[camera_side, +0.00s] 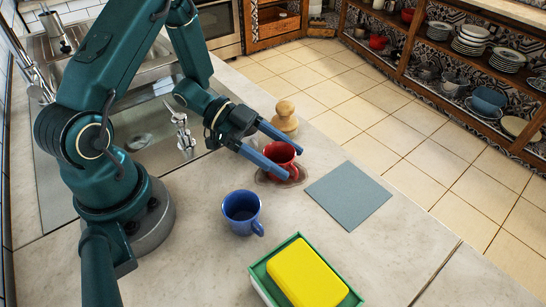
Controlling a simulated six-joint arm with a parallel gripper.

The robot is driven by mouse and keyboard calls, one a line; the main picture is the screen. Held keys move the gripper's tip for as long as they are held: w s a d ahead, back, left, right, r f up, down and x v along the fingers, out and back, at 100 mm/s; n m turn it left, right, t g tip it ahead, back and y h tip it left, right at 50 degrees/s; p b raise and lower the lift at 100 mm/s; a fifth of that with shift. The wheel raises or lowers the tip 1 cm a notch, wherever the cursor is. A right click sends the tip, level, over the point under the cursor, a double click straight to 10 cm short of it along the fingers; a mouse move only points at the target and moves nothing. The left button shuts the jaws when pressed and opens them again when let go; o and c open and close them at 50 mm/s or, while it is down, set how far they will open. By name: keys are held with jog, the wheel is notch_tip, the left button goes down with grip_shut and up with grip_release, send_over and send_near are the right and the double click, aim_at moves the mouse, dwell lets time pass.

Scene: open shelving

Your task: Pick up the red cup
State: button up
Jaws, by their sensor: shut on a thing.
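The gripper is shut on the red cup. The front finger hides part of the cup's wall. I cannot tell whether the cup's base touches the counter.
A blue mug (241,212) stands nearer the camera. A grey-blue square mat (348,196) lies right of the cup. A wooden knob-shaped object (285,117) stands behind it. A green-edged box with a yellow block (306,274) is at the front. A sink (140,130) is left.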

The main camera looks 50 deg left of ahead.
jog(key=shift+r, duration=0.15)
jog(key=shift+r, duration=0.55)
jog(key=r, duration=0.1)
jog(key=a+r, duration=0.1)
jog(key=r, duration=0.1)
jog(key=shift+s+r, duration=0.1)
jog(key=shift+r, duration=0.05)
jog(key=w+r+v, duration=0.1)
jog(key=w+v, duration=0.1)
jog(key=v, duration=0.9)
jog(key=w+d+g, duration=0.1)
jog(key=w+d, duration=0.6)
jog(key=d, duration=0.4)
jog(key=shift+m, duration=0.5)
jog(key=d+f, duration=0.2)
jog(key=d, duration=0.1)
jog(key=d+f, duration=0.2)
jog(key=d, duration=0.2)
jog(key=d+f, duration=0.1)
jog(key=d, duration=0.3)
jog(key=shift+f, duration=2.4)
